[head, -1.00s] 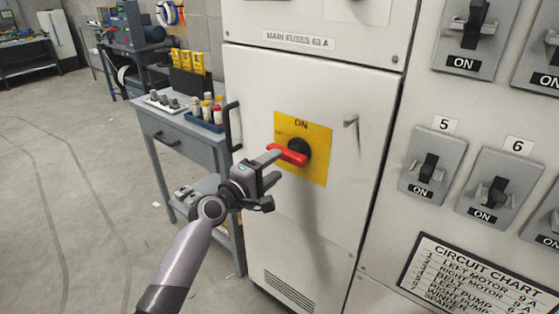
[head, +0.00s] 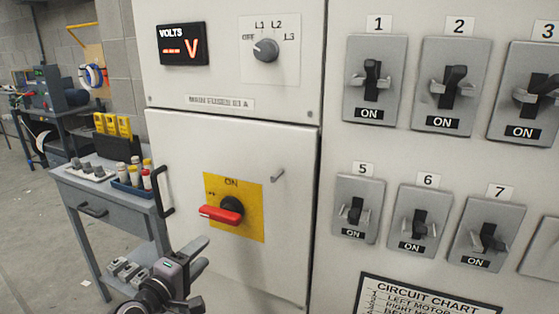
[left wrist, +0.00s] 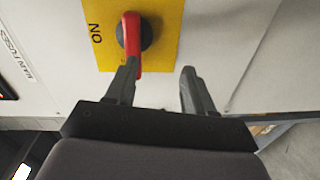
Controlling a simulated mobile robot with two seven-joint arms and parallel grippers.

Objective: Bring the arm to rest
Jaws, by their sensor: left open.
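My left gripper (head: 197,262) is in the lower left of the head view, below and in front of the red switch handle (head: 220,214). The handle sits on a yellow plate (head: 250,220) marked ON, on the cabinet door, and points sideways to the left. In the left wrist view the two fingers (left wrist: 158,88) are apart with nothing between them. The red handle (left wrist: 131,40) shows there beyond one finger, which overlaps its tip; I cannot tell whether they touch. My right gripper is not in view.
A voltmeter (head: 184,44) with a dashed display and a selector knob (head: 265,50) are above the door. Rows of switches marked ON and a circuit chart (head: 425,297) are at the right. A grey workbench (head: 105,200) with fuses and tools stands at the left.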

